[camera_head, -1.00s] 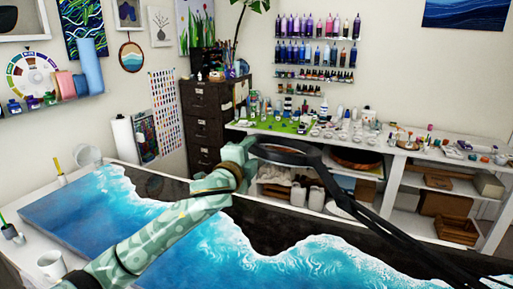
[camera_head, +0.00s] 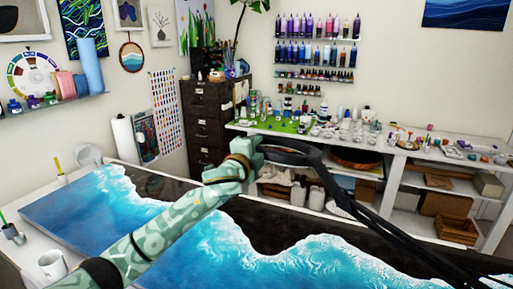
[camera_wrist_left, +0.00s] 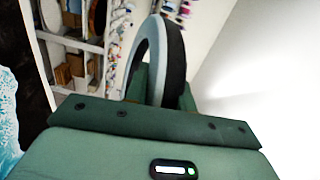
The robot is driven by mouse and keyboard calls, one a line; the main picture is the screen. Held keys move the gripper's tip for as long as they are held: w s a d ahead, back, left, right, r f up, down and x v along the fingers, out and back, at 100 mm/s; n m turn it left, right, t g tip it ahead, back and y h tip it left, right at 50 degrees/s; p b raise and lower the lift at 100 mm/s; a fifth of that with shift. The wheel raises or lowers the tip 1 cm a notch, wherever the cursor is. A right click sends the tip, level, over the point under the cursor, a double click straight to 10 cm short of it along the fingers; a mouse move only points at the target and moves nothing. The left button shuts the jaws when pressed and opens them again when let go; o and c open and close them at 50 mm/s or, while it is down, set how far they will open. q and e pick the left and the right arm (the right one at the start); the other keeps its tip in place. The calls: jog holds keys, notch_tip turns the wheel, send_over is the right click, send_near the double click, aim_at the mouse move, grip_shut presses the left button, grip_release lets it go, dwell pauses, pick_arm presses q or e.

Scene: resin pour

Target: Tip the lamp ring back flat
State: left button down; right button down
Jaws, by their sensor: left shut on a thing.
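The lamp ring (camera_head: 317,157) is a dark hoop in the middle of the head view, seen as a narrow ellipse above the table. Its dark arm runs down to the lower right. My left gripper (camera_head: 253,151), pale green, is shut on the ring's left edge. In the left wrist view the ring (camera_wrist_left: 174,58) rises as an arch, dark on one side and pale on the other, between the green fingers (camera_wrist_left: 160,92). The fingertips are partly hidden behind the gripper body. My right gripper is not in view.
A table with a blue and black resin panel (camera_head: 190,240) lies below my left arm. A white mug (camera_head: 52,264) stands at the left front. A dark drawer cabinet (camera_head: 203,120) and a bench (camera_head: 385,147) crowded with bottles stand behind. Air around the ring looks free.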

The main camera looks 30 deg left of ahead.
pick_arm(q)
jog(key=shift+a+f+n+g+p, duration=0.1)
jog(key=shift+f+n+g+p, duration=0.2)
jog(key=shift+f+p, duration=0.25)
notch_tip(320, 180, down, 12)
jog(key=n+g+h+p, duration=0.1)
jog(key=n+g+p, duration=0.2)
jog(key=p, duration=0.3)
jog(key=shift+s+d+r+n, duration=0.2)
jog(key=shift+s+d+n, duration=0.1)
jog(key=shift+d, duration=0.1)
jog(key=shift+w, duration=0.1)
jog(key=c, duration=1.2)
grip_release()
jog(key=shift+o, duration=0.2)
jog(key=v, duration=1.6)
jog(key=shift+s+p, duration=0.2)
jog(key=shift+p, duration=0.15)
